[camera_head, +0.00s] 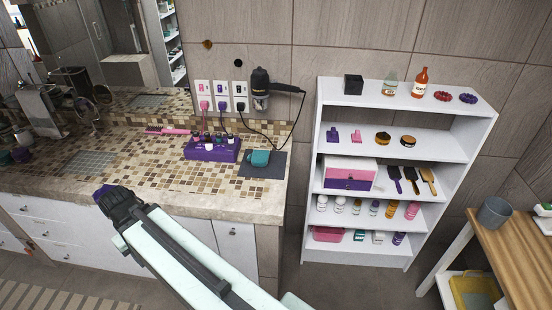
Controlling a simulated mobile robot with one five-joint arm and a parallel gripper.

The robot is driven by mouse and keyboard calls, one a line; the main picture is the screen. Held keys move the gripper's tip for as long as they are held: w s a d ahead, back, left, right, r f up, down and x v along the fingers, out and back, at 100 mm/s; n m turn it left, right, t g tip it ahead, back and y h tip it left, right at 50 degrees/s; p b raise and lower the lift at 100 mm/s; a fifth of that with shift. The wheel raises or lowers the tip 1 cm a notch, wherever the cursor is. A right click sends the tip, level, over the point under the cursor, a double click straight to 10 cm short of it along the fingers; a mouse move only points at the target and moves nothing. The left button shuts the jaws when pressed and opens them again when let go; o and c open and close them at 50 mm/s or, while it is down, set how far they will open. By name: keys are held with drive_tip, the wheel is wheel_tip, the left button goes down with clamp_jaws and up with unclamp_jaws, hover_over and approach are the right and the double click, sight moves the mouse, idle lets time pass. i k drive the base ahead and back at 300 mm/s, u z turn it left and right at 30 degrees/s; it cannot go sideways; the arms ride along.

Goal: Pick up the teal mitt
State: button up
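A small teal item (260,157), which looks like the teal mitt, lies on a dark grey mat (271,172) near the right end of the tiled counter. My arm reaches from the bottom of the view up to the left. My gripper (104,194) is at the counter's front edge, far to the left of the teal item and apart from it.
A purple box with bottles (212,149) stands left of the mat. A pink tool (167,131) lies farther left. A hair dryer (262,85) hangs on the wall, its cord dropping behind the mat. A white shelf (393,120) stands right. The counter's front middle is clear.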

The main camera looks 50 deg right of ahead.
sight(260, 158)
drive_tip(key=z, duration=0.2)
drive_tip(key=i, duration=1)
drive_tip(key=u, duration=0.05)
